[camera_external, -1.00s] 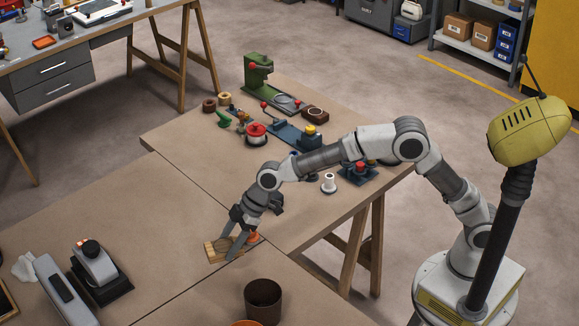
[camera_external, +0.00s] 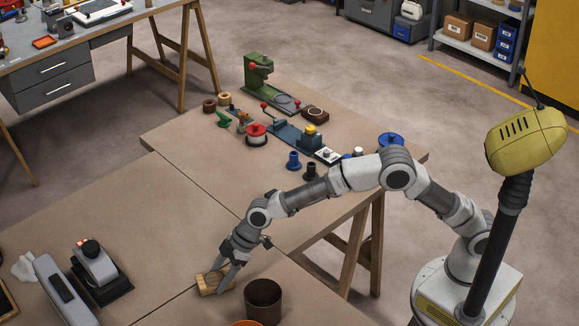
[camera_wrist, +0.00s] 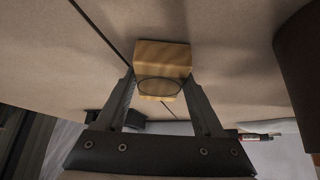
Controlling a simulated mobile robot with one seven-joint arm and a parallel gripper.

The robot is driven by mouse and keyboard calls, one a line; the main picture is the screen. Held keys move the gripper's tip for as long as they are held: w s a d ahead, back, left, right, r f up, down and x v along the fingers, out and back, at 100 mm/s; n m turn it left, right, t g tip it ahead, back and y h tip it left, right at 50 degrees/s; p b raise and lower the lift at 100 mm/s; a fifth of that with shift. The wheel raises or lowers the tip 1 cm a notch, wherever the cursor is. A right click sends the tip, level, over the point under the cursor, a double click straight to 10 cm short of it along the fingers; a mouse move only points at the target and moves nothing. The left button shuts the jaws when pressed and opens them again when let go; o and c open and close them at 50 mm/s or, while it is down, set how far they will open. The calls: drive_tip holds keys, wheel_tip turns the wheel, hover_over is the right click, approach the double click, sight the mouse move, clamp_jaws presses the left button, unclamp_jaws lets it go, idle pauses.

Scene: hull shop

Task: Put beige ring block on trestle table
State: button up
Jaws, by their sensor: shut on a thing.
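The beige ring block (camera_external: 211,284) is a light wooden block. In the wrist view the block (camera_wrist: 162,56) shows a dark round outline on its face. My gripper (camera_external: 223,282) is shut on it, with one finger on each side, as the wrist view (camera_wrist: 163,92) also shows. The block is low over the brown trestle table (camera_external: 165,230), near a seam in the top. I cannot tell whether it touches the surface. The fingers hide part of the block.
A dark brown cup (camera_external: 263,300) stands close to the right of my gripper. An orange object (camera_external: 247,323) is at the bottom edge. A grey device (camera_external: 95,268) stands at the left. Green (camera_external: 260,80) and blue tools crowd the back. The tabletop left of my gripper is clear.

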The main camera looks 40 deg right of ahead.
drive_tip(key=shift+f, duration=0.2)
drive_tip(key=o, duration=1.4)
drive_tip(key=shift+o, duration=0.2)
drive_tip(key=shift+r, duration=0.1)
drive_tip(key=shift+r, duration=0.25)
drive_tip(key=p+v, duration=0.2)
drive_tip(key=v, duration=0.9)
drive_tip(key=shift+s+d+r, duration=0.15)
drive_tip(key=shift+d+r, duration=0.1)
drive_tip(key=shift+r, duration=0.05)
